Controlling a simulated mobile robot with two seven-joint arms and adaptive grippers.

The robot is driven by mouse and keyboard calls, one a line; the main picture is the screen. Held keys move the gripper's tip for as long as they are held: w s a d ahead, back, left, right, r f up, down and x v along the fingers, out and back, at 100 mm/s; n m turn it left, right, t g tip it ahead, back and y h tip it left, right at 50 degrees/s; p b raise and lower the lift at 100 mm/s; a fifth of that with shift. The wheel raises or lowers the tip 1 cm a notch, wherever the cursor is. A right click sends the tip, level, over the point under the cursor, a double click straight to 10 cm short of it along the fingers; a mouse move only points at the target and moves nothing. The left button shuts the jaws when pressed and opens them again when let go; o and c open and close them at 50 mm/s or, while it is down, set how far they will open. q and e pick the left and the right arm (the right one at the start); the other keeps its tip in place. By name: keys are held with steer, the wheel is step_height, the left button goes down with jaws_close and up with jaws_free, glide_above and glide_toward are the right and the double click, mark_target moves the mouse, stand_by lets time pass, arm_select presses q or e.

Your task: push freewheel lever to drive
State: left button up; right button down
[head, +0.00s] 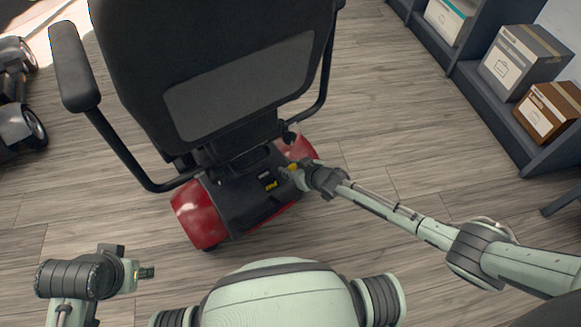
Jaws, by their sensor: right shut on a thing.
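The mobility scooter stands with its back toward me, with a black seat (240,98) and red rear body (203,214). The freewheel lever (292,167) shows as a small yellow piece at the right of the rear deck. My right gripper (292,173) reaches in from the right and is shut on the lever; its fingers hide part of it. My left gripper (147,272) is at the lower left, apart from the scooter. Its fingers are too small to tell whether they are open or shut.
A dark shelf (490,105) with cardboard boxes (522,62) stands at the upper right. Part of another scooter (15,125) shows at the left edge. The wooden floor is clear between the scooter and the shelf. The scooter's left armrest (73,65) sticks out.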

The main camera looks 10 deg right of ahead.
steer(key=shift+w, duration=0.1)
steer(key=c, duration=1.2)
jaws_free()
steer(key=shift+o, duration=0.2)
steer(key=v, duration=1.2)
